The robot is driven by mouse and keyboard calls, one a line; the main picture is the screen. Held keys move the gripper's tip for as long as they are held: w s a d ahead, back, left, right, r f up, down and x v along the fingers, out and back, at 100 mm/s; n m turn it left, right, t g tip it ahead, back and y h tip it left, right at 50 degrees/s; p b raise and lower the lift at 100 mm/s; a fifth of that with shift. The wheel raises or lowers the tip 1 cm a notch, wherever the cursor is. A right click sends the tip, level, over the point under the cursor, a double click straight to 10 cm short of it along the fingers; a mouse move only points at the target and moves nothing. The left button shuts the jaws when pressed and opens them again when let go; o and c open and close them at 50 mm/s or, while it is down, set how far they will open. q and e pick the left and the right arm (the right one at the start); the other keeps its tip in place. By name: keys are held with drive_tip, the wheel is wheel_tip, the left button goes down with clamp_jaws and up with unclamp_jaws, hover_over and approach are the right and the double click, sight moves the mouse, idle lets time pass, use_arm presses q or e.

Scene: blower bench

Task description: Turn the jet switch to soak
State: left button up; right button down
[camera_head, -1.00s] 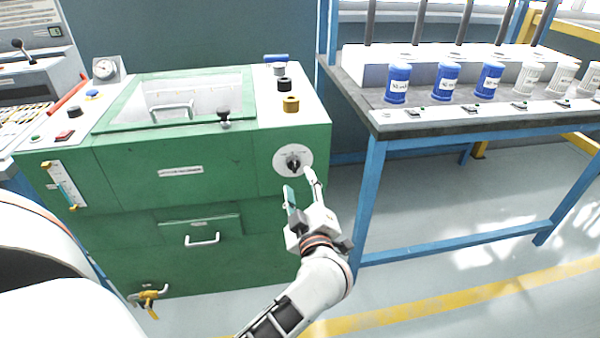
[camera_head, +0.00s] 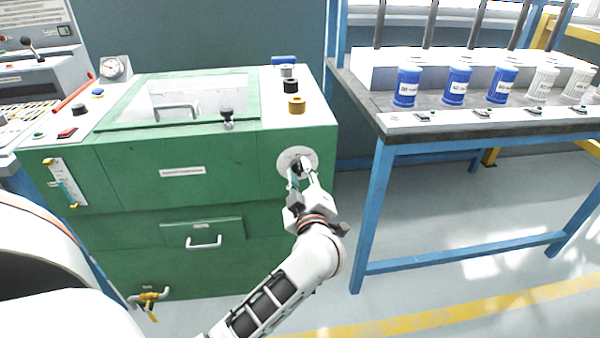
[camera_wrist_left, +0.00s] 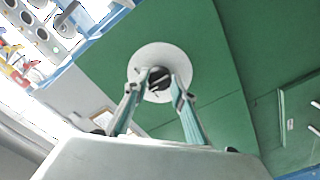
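The jet switch is a black knob (camera_wrist_left: 160,77) on a round pale dial (camera_head: 288,154) on the green machine's front panel, at its upper right. My left gripper (camera_head: 303,178) is in front of the dial with its fingers pointing at the knob. In the left wrist view the gripper (camera_wrist_left: 160,86) has its fingertips apart, one on each side of the knob. I cannot tell whether they touch it. The dial's markings are too small to read. My right gripper is not in view.
The green machine (camera_head: 110,245) has a drawer handle (camera_head: 204,243) and a yellow valve (camera_head: 150,297) lower down. A blue-legged bench (camera_head: 372,215) stands to the right with blue bottles (camera_head: 407,88) and white bottles. Open floor lies between them.

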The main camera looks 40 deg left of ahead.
use_arm(q)
drive_tip(key=shift+r+n, duration=0.15)
drive_tip(key=shift+n, duration=0.15)
drive_tip(key=shift+r+n+p, duration=0.1)
drive_tip(key=shift+n+p, duration=0.4)
drive_tip(key=shift+p, duration=0.1)
drive_tip(key=shift+n+p, duration=0.65)
drive_tip(key=shift+n, duration=0.55)
drive_tip(key=shift+n+p, duration=0.45)
drive_tip(key=shift+n, duration=1.65)
drive_tip(key=shift+f+n, duration=0.2)
drive_tip(key=shift+n, duration=0.1)
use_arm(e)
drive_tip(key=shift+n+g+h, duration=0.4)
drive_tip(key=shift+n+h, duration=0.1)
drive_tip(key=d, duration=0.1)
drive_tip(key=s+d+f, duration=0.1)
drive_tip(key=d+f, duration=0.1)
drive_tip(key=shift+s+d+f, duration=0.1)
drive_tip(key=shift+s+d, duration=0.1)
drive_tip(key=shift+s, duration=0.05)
use_arm(q)
drive_tip(key=shift+n, duration=0.3)
drive_tip(key=o, duration=1.1)
drive_tip(key=shift+p, duration=0.3)
